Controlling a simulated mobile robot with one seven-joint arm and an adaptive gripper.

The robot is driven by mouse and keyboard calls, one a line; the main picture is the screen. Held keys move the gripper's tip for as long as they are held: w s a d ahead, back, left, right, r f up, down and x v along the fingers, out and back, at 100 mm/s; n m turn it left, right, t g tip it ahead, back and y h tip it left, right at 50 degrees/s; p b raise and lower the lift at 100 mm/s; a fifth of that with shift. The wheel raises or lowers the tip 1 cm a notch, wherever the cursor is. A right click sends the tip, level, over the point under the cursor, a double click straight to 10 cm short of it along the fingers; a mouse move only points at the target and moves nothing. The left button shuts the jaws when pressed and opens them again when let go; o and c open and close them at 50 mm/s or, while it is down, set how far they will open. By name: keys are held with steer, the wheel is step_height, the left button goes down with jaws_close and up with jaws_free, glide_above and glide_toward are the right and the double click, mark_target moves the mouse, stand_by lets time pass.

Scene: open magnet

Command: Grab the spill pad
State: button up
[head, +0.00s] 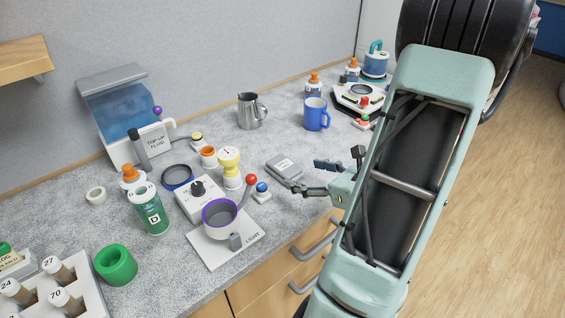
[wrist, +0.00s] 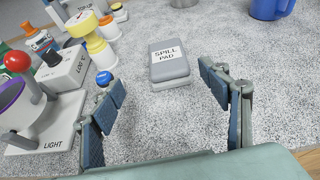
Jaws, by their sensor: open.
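The spill pad (wrist: 170,66) is a grey rounded block with a white label reading "SPILL PAD". It lies flat on the speckled grey worktop, and it also shows in the head view (head: 284,166). My gripper (wrist: 163,98) is open and empty in the wrist view, with one blue-padded finger on each side. The pad lies between the line of the two fingers and a little beyond their tips, with no contact visible. In the head view my gripper (head: 322,178) is just right of the pad, low over the worktop.
Left of the pad stand a blue-knobbed button (head: 262,192), a red-knobbed lever (head: 251,180), a yellow gauge bottle (head: 229,165) and the LIGHT unit (head: 220,222). A metal jug (head: 250,111) and blue mug (head: 316,114) stand behind.

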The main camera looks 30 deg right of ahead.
mark_target(284, 164)
steer(key=x, duration=0.5)
steer(key=shift+w+d+f, duration=0.1)
steer(key=shift+w, duration=0.05)
steer(key=shift+d+x, duration=0.2)
steer(key=shift+x, duration=1.15)
steer(key=shift+d+x, duration=0.25)
steer(key=shift+x, duration=1.05)
steer(key=shift+w, duration=0.15)
steer(key=shift+c, duration=0.6)
steer(key=c, duration=1.1)
steer(key=shift+r, duration=0.2)
steer(key=shift+c, duration=0.2)
